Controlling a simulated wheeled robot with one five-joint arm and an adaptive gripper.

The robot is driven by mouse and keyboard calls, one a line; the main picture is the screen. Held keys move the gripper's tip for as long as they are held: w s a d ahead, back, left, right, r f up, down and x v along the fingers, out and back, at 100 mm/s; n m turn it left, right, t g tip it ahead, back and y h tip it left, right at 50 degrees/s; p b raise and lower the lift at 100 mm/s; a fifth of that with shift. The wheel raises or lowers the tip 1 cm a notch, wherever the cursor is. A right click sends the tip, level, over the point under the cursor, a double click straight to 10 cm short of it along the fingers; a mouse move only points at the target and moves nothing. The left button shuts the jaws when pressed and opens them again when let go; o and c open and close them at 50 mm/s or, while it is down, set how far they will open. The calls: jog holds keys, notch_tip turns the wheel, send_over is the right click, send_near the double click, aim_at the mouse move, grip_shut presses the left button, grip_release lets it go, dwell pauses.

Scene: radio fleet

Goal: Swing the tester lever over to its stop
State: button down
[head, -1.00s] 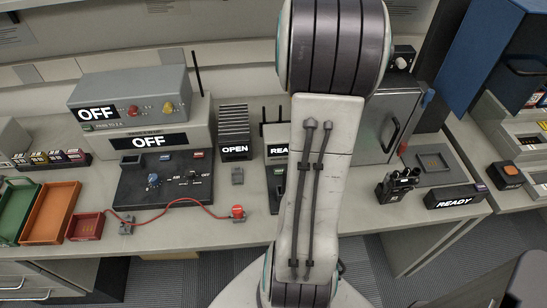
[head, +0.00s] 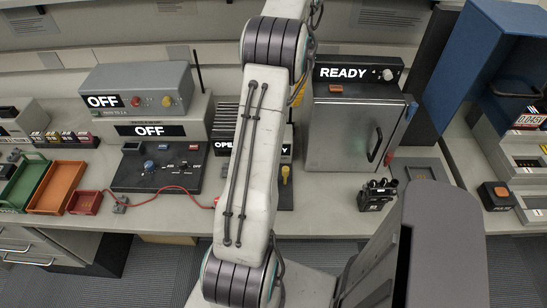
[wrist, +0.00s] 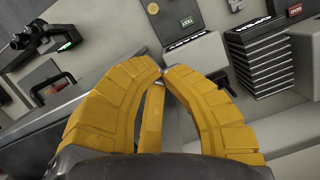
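The tester lever cannot be told for certain. A yellow-topped upright piece (head: 285,174) stands on a dark base just right of my arm in the head view and may be it. My arm covers much of the units around it, including a box with a partly hidden OPEN sign (head: 222,145). In the wrist view my gripper (wrist: 161,71) has its yellow fingers brought together at the tips, with nothing seen between them. A round yellow knob (wrist: 153,8) shows beyond the tips at the top. The gripper is apart from the bench things seen there.
A grey cabinet (head: 340,138) marked READY stands right of my arm. A black control board (head: 155,171) with a blue knob and a red cable lies left. Green, orange and red trays (head: 51,187) sit far left.

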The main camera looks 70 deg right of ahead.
jog(key=shift+f, duration=0.1)
jog(key=shift+f, duration=0.15)
dwell(0.4)
jog(key=p+x, duration=0.3)
jog(key=x, duration=1.6)
jog(key=shift+f, duration=0.4)
